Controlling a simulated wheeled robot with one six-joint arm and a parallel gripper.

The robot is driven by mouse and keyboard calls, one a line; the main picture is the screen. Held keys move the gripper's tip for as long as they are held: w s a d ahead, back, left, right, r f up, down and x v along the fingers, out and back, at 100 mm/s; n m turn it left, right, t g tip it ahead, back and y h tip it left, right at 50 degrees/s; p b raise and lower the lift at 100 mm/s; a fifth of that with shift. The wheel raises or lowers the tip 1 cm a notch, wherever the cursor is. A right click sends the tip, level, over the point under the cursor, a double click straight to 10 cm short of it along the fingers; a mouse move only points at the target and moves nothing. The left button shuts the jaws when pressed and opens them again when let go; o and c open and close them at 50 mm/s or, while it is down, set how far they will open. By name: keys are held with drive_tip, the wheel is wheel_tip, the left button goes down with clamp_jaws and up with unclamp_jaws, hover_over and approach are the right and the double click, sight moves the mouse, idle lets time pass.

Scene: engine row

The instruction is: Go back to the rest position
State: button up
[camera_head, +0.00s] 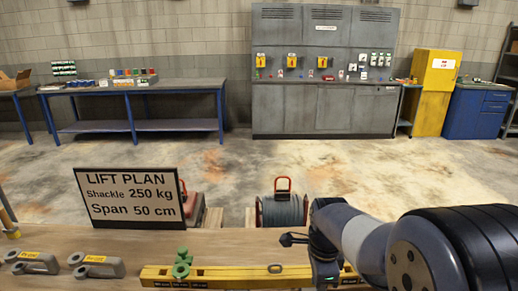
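My gripper (323,278) is at the lower middle-right, at the end of my grey and black arm, over the yellow beam on the wooden bench (130,245). Its fingers are hidden or too small to make out, so I cannot tell if it is open or holds anything. The yellow beam (225,274) lies along the front of the bench, with a green shackle (182,263) standing on it and a grey ring (275,268) at its middle. Two grey shackles with yellow labels, the left one (32,263) and the right one (97,267), lie at the left.
Beyond the bench are a cable reel (283,210) and a red item (193,200). Open floor lies before grey control cabinets (325,110), a blue-legged table (135,88) and a yellow cabinet (433,95).

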wheel_tip(320, 180, down, 4)
drive_tip(key=shift+f, duration=0.1)
idle(0.6)
wheel_tip(320, 180, up, 11)
wheel_tip(320, 180, down, 10)
drive_tip(key=shift+f, duration=0.5)
drive_tip(key=n, duration=0.4)
drive_tip(key=shift+r, duration=0.1)
drive_tip(key=shift+s+n+b, duration=0.15)
drive_tip(key=shift+n+b, duration=0.3)
drive_tip(key=shift+n, duration=1.85)
